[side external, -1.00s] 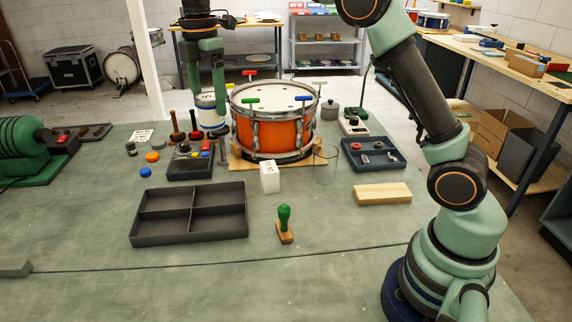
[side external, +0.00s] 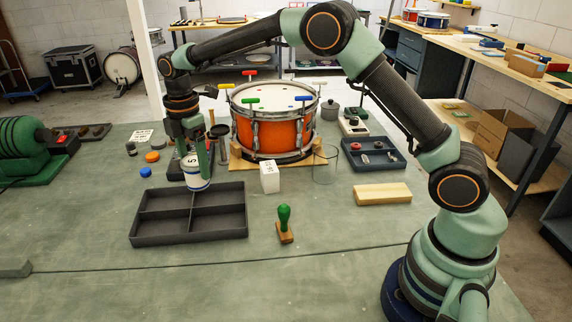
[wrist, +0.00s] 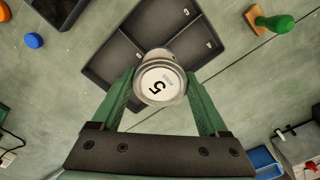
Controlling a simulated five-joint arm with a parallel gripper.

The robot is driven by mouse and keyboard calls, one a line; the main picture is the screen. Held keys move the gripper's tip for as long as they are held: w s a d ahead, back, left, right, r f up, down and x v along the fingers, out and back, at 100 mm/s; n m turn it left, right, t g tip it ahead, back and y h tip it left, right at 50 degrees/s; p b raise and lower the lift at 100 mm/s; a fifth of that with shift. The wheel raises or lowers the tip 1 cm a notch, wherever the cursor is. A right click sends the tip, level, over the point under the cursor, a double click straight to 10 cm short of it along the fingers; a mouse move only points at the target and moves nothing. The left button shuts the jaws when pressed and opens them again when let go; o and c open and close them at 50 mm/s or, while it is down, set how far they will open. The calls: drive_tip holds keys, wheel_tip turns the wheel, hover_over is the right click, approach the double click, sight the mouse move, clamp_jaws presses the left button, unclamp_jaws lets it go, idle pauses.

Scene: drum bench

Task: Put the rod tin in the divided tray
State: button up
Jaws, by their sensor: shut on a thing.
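The rod tin (side external: 196,178) is a white cylinder with a blue band. My gripper (side external: 198,160) is shut on it and holds it upright, pointing down. In the wrist view, the tin's pale round lid (wrist: 160,82) with a "5" sits between my two green fingers. The divided tray (side external: 246,212) is dark grey, with several empty compartments. The tin overlaps the tray's back rim in the side view and its near part in the wrist view (wrist: 190,28). The tin's exact height above the tray is hard to tell.
A white box (side external: 269,178) and a green-handled stamp (side external: 284,222) stand right of the tray. A clear beaker (side external: 326,165), a wooden block (side external: 383,194) and an orange drum (side external: 270,132) are farther right and back. A blue cap (side external: 146,172) lies left.

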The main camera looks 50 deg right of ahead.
sight(199, 186)
drive_tip(key=shift+f, duration=3.35)
drive_tip(key=shift+f, duration=0.15)
drive_tip(key=o, duration=1.4)
drive_tip(key=shift+o, duration=0.2)
